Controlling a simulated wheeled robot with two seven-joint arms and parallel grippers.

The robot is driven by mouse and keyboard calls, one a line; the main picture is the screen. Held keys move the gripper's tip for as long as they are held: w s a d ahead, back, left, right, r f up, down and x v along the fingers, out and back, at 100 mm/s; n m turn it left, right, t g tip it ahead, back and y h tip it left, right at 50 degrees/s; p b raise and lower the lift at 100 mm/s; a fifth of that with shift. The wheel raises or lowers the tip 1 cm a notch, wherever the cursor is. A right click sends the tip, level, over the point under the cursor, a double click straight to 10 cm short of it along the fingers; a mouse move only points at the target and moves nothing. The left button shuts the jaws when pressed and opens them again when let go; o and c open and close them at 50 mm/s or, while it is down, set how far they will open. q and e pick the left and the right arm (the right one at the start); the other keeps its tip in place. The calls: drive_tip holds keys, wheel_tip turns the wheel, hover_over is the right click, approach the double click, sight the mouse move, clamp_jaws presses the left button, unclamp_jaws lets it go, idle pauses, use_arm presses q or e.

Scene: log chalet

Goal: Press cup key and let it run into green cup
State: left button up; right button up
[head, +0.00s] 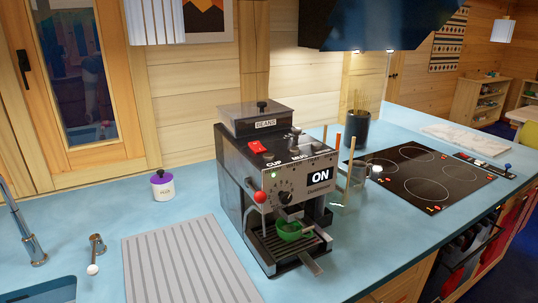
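The coffee machine (232,180) stands on the blue counter in the head view, with "CUP" and "MUG" lettering on its top front. A red key (257,147) sits on the top behind the word "CUP". The panel (319,178) reads "ON", and a small green light shows on the front. The green cup (289,231) stands upright on the drip grate (270,245), below the spout. I cannot tell whether coffee is flowing or what is in the cup. Neither of my grippers is in view.
A ribbed grey mat (185,262) lies left of the machine. A purple-lidded white jar (162,186) stands behind the mat. A grey mug (359,170) and dark holder (355,130) stand right of the machine, before the cooktop (420,175). A red-balled lever (260,197) juts from the machine's front.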

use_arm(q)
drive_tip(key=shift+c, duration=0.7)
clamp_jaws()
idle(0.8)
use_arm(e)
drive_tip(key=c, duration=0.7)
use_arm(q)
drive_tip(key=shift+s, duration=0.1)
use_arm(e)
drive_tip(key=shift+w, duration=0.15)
